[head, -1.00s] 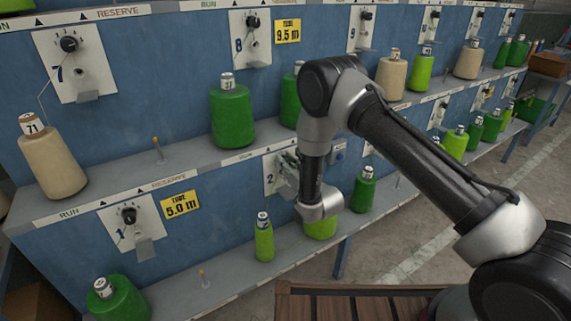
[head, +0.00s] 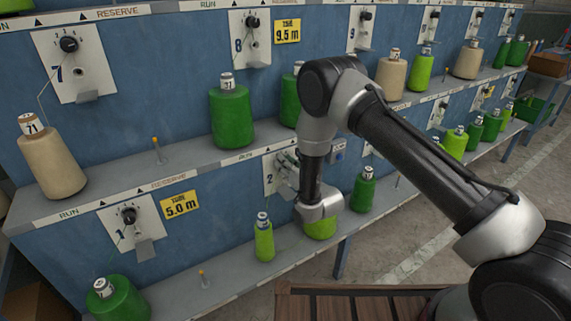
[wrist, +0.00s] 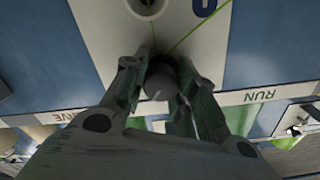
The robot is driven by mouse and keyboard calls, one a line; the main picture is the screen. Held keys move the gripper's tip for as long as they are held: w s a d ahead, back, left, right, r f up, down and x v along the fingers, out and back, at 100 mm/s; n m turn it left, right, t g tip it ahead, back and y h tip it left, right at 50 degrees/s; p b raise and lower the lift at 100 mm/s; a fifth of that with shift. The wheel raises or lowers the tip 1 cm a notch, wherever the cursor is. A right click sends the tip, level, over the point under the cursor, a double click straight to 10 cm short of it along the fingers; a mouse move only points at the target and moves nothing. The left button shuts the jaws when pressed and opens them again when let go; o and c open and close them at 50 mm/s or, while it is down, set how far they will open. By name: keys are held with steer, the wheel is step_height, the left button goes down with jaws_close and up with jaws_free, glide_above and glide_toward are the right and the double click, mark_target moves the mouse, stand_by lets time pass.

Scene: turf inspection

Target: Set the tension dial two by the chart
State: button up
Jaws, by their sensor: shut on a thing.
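The white plate marked 2 (head: 270,181) is on the blue lower panel, partly hidden by my arm. In the wrist view this plate (wrist: 106,28) fills the top, upside down, with a green thread across it and a round eyelet (wrist: 147,6). The dark round dial knob (wrist: 158,80) sits between my fingers. My gripper (wrist: 155,92) is shut on it, one finger on each side. In the head view my gripper (head: 290,160) is small and mostly behind my arm. The dial's scale and pointer setting are hidden. No chart can be made out.
Dial plates 1 (head: 130,228), 7 (head: 69,62) and 8 (head: 251,38) are nearby. A light green cone (head: 264,243) and a dark green cone (head: 364,192) stand on the lower shelf. A yellow 5.0 m tag (head: 181,205) is to the left.

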steer(key=o, duration=1)
steer(key=shift+o, duration=0.2)
steer(key=shift+s, duration=0.1)
steer(key=v, duration=1.2)
